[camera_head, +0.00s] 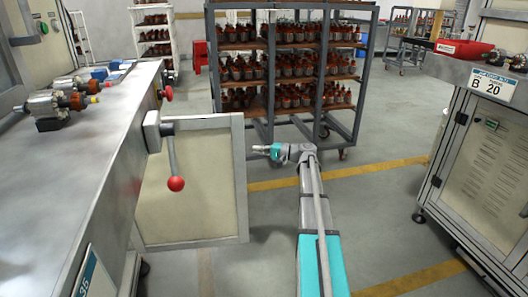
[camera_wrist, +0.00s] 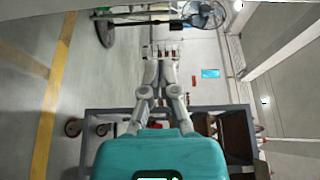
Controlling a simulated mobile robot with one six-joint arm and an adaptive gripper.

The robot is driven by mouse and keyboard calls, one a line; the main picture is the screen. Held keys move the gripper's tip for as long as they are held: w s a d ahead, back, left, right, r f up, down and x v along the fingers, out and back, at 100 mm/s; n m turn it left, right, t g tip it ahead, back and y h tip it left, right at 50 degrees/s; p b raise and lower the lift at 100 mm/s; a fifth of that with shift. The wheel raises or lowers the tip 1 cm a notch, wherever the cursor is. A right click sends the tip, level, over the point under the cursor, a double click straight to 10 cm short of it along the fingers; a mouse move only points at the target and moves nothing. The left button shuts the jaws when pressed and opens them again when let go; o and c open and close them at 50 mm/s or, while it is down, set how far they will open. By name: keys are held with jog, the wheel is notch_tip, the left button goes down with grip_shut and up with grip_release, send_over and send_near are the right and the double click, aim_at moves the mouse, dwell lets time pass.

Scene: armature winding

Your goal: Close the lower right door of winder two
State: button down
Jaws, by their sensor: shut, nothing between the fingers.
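A cabinet door (camera_head: 190,185) with a grey frame and a beige panel stands swung open from the steel machine at the left in the head view. My gripper (camera_head: 258,148) is just right of that edge, at the height of the door's upper part, pointing left. Whether it touches the door I cannot tell. The fingers (camera_wrist: 162,52) also show in the wrist view, shut together and empty. The door's hinge side is partly hidden by the machine's worktop (camera_head: 85,170).
A red-knobbed lever (camera_head: 175,183) hangs in front of the door. A wheeled rack (camera_head: 290,65) of armatures stands behind my gripper. Another machine (camera_head: 480,150) with a "B 20" sign (camera_head: 493,84) stands at the right. The floor between the machines is clear.

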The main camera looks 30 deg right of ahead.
aim_at(244, 152)
jog(key=a, duration=0.2)
jog(key=w+a, duration=0.1)
jog(key=a, duration=0.2)
jog(key=shift+w, duration=0.15)
jog(key=shift+s+a, duration=0.35)
jog(key=shift+s, duration=0.4)
